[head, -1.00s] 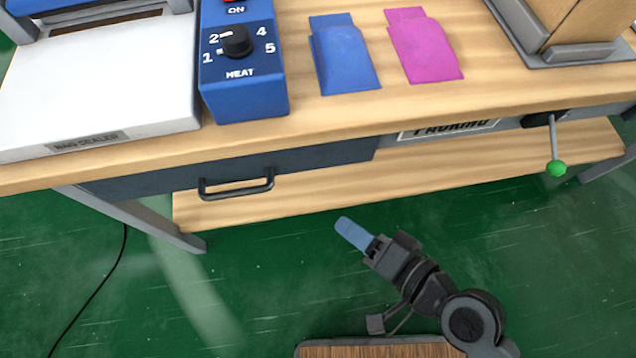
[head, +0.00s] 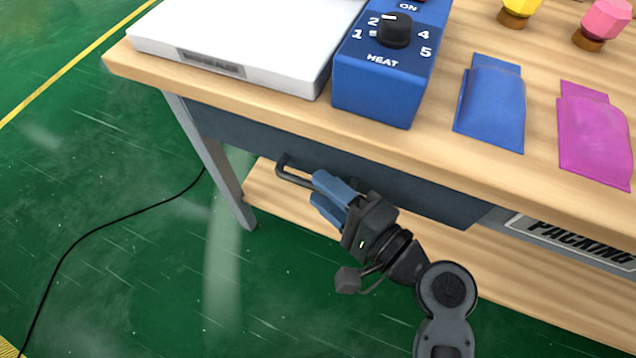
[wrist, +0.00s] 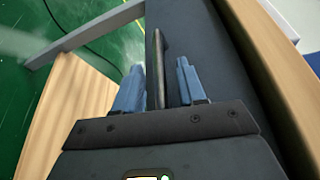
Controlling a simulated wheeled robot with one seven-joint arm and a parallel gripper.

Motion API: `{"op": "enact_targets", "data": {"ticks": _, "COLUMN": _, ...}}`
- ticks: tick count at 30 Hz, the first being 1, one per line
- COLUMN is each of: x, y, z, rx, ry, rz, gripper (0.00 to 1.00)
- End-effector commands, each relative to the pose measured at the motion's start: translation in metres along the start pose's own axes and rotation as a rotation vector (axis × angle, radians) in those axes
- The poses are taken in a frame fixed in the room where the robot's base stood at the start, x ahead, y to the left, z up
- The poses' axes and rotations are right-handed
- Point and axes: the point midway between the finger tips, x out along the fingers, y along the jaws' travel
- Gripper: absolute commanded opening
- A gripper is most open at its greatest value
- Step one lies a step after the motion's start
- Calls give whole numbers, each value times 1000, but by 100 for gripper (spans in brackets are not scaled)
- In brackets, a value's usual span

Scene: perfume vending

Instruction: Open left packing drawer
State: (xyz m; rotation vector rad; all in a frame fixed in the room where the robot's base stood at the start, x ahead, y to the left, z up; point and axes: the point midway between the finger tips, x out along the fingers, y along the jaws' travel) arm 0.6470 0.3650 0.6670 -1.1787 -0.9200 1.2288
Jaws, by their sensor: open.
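The left packing drawer (head: 430,196) is a dark blue-grey front under the wooden tabletop, and it looks shut. Its black bar handle (head: 290,174) sticks out from the front, with its right part hidden behind my gripper in the head view. My gripper (head: 328,200) has blue fingers and is at the handle. In the wrist view, my gripper (wrist: 158,88) is open, with one finger on each side of the handle bar (wrist: 158,65). The fingers look apart from the bar, though contact is hard to tell.
The wooden tabletop (head: 290,112) overhangs the drawer. On it are a white bag sealer (head: 240,40), a blue heat box (head: 378,85), and blue (head: 492,105) and pink (head: 595,135) pouches. A table leg (head: 215,160) and lower shelf (head: 290,210) are close by.

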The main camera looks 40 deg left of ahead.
Motion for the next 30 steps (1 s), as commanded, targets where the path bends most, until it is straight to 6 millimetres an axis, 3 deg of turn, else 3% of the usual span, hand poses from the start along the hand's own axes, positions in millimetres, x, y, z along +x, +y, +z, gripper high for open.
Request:
{"op": "enact_targets", "data": {"ticks": 6, "x": 21, "y": 0, "z": 0, "rx": 0, "ry": -1, "rz": 0, "gripper": 40}}
{"op": "enact_targets", "data": {"ticks": 16, "x": 24, "y": 0, "z": 0, "rx": 0, "ry": 2, "rz": 0, "gripper": 39}}
{"op": "enact_targets", "data": {"ticks": 28, "x": 24, "y": 0, "z": 0, "rx": 0, "ry": 2, "rz": 0, "gripper": 1}}
{"op": "enact_targets", "data": {"ticks": 30, "x": 23, "y": 0, "z": 0, "rx": 0, "ry": 2, "rz": 0, "gripper": 0}}
